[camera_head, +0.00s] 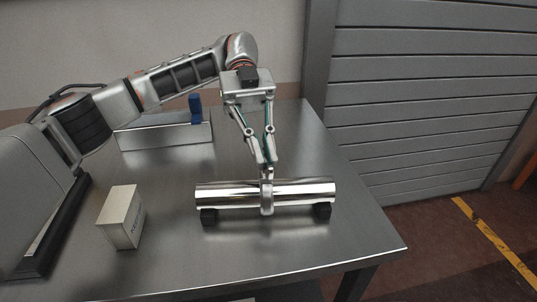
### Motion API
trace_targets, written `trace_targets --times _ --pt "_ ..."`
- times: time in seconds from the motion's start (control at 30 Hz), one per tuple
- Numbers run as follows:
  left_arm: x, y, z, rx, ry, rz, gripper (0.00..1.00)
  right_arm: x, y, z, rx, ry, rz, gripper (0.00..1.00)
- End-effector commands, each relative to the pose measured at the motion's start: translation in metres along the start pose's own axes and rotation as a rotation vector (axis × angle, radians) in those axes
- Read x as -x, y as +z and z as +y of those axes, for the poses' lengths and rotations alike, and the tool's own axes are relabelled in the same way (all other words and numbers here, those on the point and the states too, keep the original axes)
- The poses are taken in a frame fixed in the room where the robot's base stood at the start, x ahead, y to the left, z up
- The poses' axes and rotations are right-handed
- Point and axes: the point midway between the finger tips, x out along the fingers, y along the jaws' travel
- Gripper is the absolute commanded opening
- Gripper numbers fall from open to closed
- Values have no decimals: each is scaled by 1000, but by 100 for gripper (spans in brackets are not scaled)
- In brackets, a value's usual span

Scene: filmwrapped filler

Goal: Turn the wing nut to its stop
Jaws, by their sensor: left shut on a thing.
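A shiny metal tube (310,190) lies across the steel table on two black supports. A metal clamp band (266,200) goes around its middle. The wing nut (266,176) sits on top of the clamp, small and mostly hidden by the fingertips. My left gripper (264,164) comes down from above, its fingers shut on the wing nut. My right gripper is not in view.
A cream box (121,218) stands on the table left of the tube. A long grey block (165,136) with a blue piece (195,108) lies at the back. The steel table (340,245) is bare at the front right, up to its edge. A grey slatted shutter (420,100) stands behind on the right.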

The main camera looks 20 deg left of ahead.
Motion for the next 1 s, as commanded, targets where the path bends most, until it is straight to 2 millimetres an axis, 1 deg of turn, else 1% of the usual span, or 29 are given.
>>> trace_targets --times 0.03,0.3,0.57,0.6,0.63,0.67,0.9,1.0 --pt "-2 9 -1 4 7 -2 0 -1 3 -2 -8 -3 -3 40" --pt "-2 6 -1 -3 19 -6 0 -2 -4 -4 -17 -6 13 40" --pt "-2 5 -1 -3 18 -6 0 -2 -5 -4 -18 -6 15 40" --pt "-2 5 -1 -4 18 -6 10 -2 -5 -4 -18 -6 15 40" --pt "-2 5 -1 -3 18 -6 18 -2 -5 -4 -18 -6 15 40" --pt "-2 5 -1 -4 18 -6 22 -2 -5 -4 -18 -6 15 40" --pt "-1 2 0 -5 18 -3 22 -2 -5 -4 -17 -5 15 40" --pt "0 1 0 -6 17 -3 22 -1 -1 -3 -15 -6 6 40"
